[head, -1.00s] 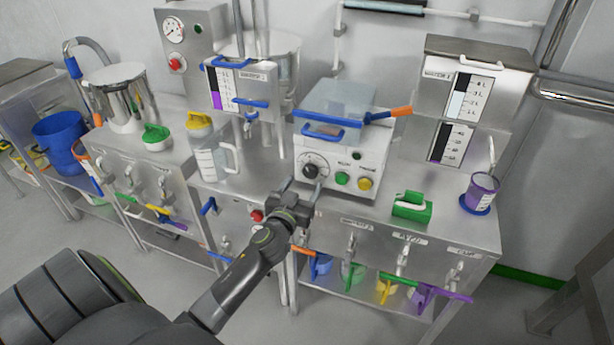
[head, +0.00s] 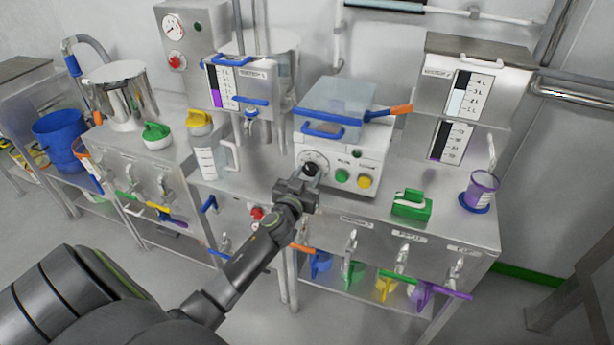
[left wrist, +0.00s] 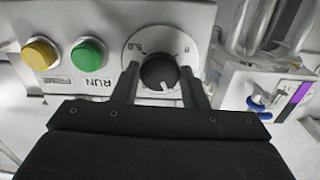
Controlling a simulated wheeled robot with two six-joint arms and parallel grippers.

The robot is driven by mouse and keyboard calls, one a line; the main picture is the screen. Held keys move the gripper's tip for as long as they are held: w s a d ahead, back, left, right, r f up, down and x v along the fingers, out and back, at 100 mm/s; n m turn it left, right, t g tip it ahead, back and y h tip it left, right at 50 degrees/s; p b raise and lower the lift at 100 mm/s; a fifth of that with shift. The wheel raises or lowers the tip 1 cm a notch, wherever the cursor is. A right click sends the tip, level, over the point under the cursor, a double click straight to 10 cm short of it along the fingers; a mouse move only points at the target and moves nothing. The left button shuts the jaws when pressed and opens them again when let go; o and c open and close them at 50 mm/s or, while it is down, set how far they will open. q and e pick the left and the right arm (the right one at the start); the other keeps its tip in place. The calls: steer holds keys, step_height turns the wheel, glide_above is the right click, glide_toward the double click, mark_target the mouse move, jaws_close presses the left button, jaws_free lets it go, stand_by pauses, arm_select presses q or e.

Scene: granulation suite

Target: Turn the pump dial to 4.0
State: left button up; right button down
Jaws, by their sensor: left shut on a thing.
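The pump dial (head: 311,169) is a black round knob on a pale scale plate, on the front of the white pump box (head: 371,152). In the left wrist view the dial (left wrist: 159,73) has a white pointer mark near its lower edge. My left gripper (head: 306,178) is at the dial. In the left wrist view the left gripper's fingers (left wrist: 160,85) stand on either side of the knob, shut on it. My right gripper is not in view.
A green RUN button (head: 342,176) and a yellow button (head: 364,182) sit right of the dial. A clear-lidded hopper with a blue handle (head: 322,131) tops the box.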

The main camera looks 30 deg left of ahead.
arm_select(q)
steer(key=shift+m, duration=0.3)
steer(key=m, duration=0.3)
steer(key=shift+m, duration=0.3)
steer(key=m, duration=0.5)
steer(key=shift+a, duration=0.1)
steer(key=m, duration=0.5)
steer(key=shift+r+m+p, duration=0.1)
steer(key=shift+m+p, duration=0.25)
steer(key=shift+m, duration=0.05)
steer(key=m+p, duration=0.1)
steer(key=m, duration=0.3)
steer(key=shift+s+m, duration=0.1)
steer(key=shift+m, duration=0.3)
steer(key=o, duration=1)
steer(key=shift+c, duration=0.2)
